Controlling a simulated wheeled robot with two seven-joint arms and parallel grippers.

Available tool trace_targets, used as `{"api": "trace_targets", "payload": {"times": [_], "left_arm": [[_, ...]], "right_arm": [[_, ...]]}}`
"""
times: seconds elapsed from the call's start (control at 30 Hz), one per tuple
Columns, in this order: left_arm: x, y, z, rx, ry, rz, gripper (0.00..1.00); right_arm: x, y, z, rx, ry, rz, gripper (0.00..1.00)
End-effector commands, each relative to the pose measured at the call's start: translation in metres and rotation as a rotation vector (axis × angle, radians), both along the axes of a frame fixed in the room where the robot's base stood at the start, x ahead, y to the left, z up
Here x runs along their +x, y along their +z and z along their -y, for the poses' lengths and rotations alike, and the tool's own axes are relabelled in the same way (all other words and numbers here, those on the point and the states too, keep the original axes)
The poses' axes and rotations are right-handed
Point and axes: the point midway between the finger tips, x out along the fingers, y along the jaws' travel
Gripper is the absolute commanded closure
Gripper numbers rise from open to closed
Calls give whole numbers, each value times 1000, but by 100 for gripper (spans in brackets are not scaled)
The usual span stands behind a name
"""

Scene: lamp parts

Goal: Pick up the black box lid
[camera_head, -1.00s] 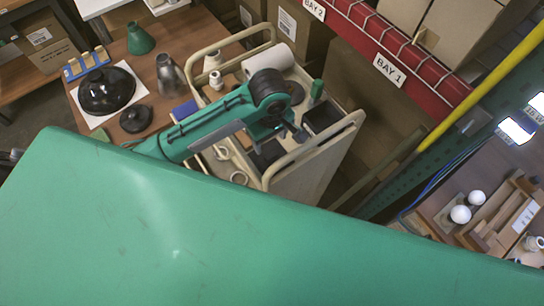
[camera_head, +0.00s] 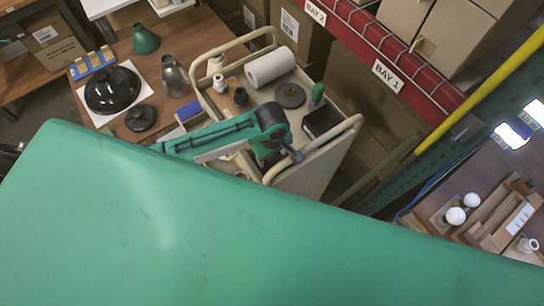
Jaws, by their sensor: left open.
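My left gripper (camera_head: 288,157) is over the near part of a beige cart (camera_head: 341,134), its arm coming in from the left. It is open, and nothing shows between its fingers. A black open-topped box (camera_head: 322,120) sits in the cart, to the right of and beyond the gripper. The gripper and wrist hide the cart space below them, where a second dark box showed before. I cannot tell a separate black box lid from the box. My right gripper is not in view.
The cart also holds a white roll (camera_head: 271,66), a dark grey disc (camera_head: 290,95) and a green-handled tool (camera_head: 317,94). A table at left holds a black dome (camera_head: 112,89) and a smaller black disc (camera_head: 141,117). A red shelf beam (camera_head: 420,90) stands behind the cart.

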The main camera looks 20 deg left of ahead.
Motion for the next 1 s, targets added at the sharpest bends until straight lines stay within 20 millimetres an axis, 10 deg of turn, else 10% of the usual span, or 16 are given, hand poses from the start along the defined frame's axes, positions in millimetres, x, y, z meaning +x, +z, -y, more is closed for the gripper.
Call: {"api": "trace_targets", "payload": {"times": [0.3,0.73,1.0], "left_arm": [[0,0,0,0,1,0,86],[1,8,0,-1,1,0,86],[1,55,1,-4,0,6,86]], "right_arm": [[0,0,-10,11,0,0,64],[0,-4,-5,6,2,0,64],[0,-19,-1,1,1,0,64]]}}
